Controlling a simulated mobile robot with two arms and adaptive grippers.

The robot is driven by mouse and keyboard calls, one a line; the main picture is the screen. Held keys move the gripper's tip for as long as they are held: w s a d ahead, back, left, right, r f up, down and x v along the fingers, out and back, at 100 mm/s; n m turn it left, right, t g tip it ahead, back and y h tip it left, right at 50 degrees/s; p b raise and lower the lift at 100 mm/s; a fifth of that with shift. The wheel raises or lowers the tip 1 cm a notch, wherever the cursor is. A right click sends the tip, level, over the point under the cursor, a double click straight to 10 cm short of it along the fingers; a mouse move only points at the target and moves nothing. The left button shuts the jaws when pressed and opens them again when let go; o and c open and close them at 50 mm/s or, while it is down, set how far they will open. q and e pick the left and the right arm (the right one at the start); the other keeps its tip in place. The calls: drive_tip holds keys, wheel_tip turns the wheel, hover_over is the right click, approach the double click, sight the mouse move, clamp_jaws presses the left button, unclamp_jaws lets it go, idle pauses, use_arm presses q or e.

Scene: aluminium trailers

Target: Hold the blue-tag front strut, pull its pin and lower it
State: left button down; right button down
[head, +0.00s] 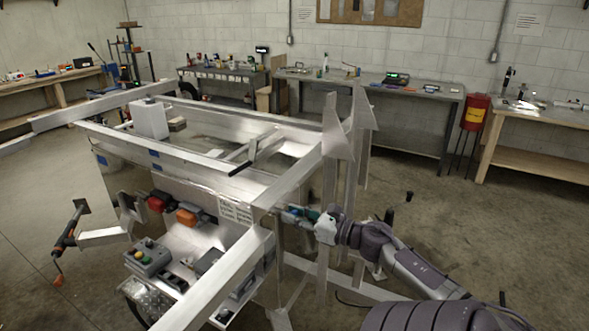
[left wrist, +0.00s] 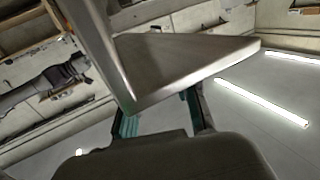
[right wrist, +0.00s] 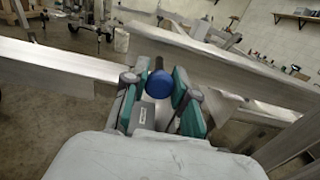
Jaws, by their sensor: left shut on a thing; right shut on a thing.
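My right gripper (head: 310,217) reaches in from the right to the trailer's near corner. In the right wrist view its teal-padded fingers close around a round blue knob (right wrist: 160,84), which I take for the pin's head. A small grey labelled block (right wrist: 143,116) sits between the fingers, just below the knob. My left gripper (left wrist: 160,115) shows only in the left wrist view; it is shut on a bare aluminium strut (left wrist: 165,70) that passes between its teal fingers. Neither the left arm nor a blue tag on that strut can be made out in the head view.
The aluminium trailer frame (head: 225,205) fills the middle, with upright plates (head: 337,135) at its near right corner. Benches line the walls; a red bin (head: 475,112) stands at back right. Floor at right is open.

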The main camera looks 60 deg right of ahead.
drive_tip(key=shift+s, duration=0.1)
use_arm(q)
drive_tip(key=shift+w, duration=0.15)
use_arm(e)
drive_tip(key=s, duration=0.3)
drive_tip(key=shift+d, duration=0.1)
drive_tip(key=c, duration=0.9)
unclamp_jaws()
drive_tip(key=shift+s, duration=0.15)
drive_tip(key=s, duration=0.8)
drive_tip(key=s+d, duration=0.1)
drive_tip(key=s, duration=0.3)
drive_tip(key=shift+d, duration=0.1)
